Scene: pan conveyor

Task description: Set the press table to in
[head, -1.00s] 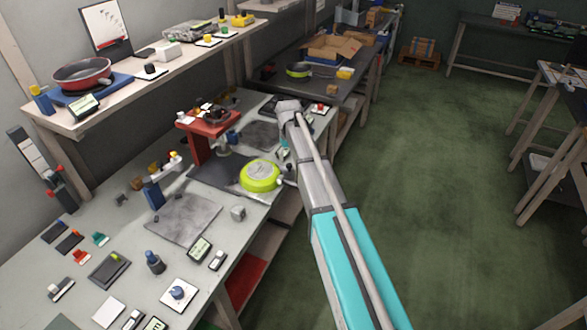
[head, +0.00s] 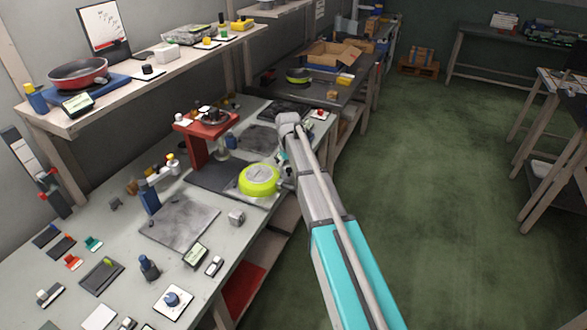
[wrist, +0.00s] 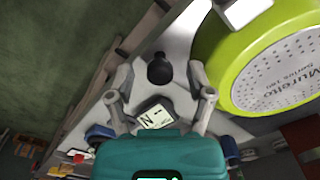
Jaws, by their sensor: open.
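The red press (head: 196,148) stands on the grey bench. A dark flat plate (head: 208,177), apparently the press table, extends from under it towards the bench's front edge. An upside-down lime-green pan (head: 260,180) sits at its front end. The pan's grey base fills the upper right of the wrist view (wrist: 275,70). My gripper (wrist: 160,98) is open, its fingers on either side of a small black knob (wrist: 159,70) and a white card (wrist: 155,114) with an "N" on it. I cannot tell whether it touches the knob. In the head view my arm partly hides the gripper.
Switches, cards and a grey mat (head: 180,222) cover the near bench. A shelf with a red pan (head: 78,73) runs along the wall. A second bench with an open carton (head: 331,48) stands beyond.

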